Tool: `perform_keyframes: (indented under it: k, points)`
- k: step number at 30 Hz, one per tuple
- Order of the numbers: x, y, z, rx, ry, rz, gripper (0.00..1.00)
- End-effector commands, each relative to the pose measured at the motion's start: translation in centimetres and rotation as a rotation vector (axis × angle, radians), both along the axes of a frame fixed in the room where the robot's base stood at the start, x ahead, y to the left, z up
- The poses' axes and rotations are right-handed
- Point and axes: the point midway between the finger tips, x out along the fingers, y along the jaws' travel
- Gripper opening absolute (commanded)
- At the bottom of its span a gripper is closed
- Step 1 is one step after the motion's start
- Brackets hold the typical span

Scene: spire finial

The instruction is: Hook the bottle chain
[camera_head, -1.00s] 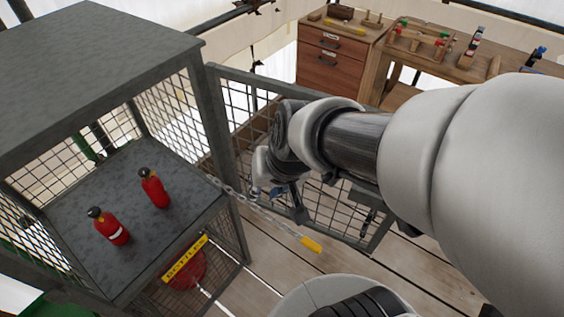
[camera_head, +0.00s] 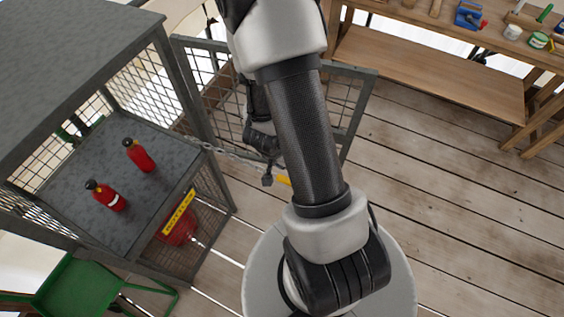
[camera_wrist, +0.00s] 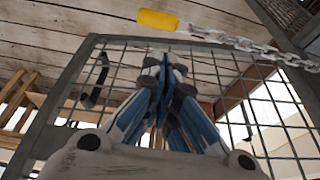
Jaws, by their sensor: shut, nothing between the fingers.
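The chain (camera_head: 222,153) hangs from the cage's front post and ends in a yellow end piece (camera_head: 284,180). In the wrist view, the yellow end piece (camera_wrist: 158,19) is at the top, with the chain (camera_wrist: 250,45) running right to a post. My gripper (camera_head: 267,180) is shut and empty, just left of the yellow end piece in the head view. In the wrist view, my gripper (camera_wrist: 165,62) points up below the yellow end piece, apparently apart from it. My arm hides part of this area. A large red bottle (camera_head: 180,232) stands low in the cage behind a yellow label.
A mesh door (camera_head: 355,100) stands open behind my arm. Floor at right is clear.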

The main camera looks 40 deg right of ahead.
Motion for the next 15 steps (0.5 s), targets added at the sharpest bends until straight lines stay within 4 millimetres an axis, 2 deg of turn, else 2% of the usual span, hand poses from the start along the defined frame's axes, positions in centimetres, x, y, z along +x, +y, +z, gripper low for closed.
perform_keyframes:
  k: [11, 15]
  points:
    - [-0.2, -0.2, -0.2, -0.004, 0.004, -0.006, 0.0]
    - [0.0, -0.5, -1.4, -0.003, 0.005, -0.005, 0.0]
